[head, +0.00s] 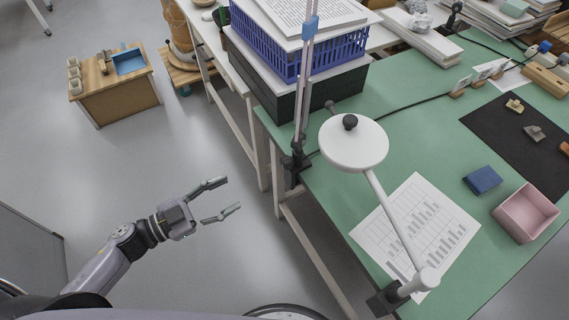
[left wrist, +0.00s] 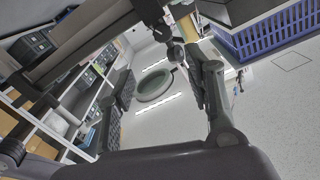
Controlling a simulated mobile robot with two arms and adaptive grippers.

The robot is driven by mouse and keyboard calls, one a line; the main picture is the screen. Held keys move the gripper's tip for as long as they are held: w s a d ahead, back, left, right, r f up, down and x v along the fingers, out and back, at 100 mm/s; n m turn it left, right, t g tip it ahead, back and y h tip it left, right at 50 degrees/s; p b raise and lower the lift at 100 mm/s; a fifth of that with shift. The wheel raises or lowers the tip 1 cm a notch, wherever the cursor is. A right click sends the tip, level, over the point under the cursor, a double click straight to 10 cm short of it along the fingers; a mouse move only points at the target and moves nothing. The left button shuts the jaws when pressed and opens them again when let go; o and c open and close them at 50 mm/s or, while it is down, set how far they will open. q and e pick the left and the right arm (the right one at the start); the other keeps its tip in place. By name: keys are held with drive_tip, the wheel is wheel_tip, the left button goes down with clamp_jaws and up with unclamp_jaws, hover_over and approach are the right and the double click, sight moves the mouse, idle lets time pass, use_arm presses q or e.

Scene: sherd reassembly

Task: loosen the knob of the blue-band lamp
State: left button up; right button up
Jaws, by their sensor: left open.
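The blue-band lamp's upright arm (head: 302,85) rises from the green table's left edge and leaves the top of the head view. Its blue band (head: 309,27) sits high on the arm. A dark clamp (head: 297,165) holds it at the table edge; I cannot make out the knob clearly. My left gripper (head: 230,195) is open and empty over the floor, left of the table and apart from the lamp. My right gripper is not in view.
A second lamp with a white round head (head: 353,150) stands over a printed sheet (head: 418,225) on the green table (head: 400,130). A blue crate (head: 290,50) is behind the blue-band lamp. A pink box (head: 525,213) is at right. Floor around my left gripper is clear.

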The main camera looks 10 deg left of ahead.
sight(284, 168)
use_arm(q)
drive_tip(key=x, duration=0.7)
drive_tip(key=p+x, duration=0.1)
drive_tip(key=x, duration=0.7)
drive_tip(key=shift+w+a, duration=0.2)
drive_tip(key=shift+w, duration=0.1)
drive_tip(key=shift+w+d, duration=0.4)
drive_tip(key=shift+d, duration=0.15)
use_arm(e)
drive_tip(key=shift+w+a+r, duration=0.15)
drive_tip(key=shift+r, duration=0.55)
use_arm(q)
drive_tip(key=shift+c, duration=0.3)
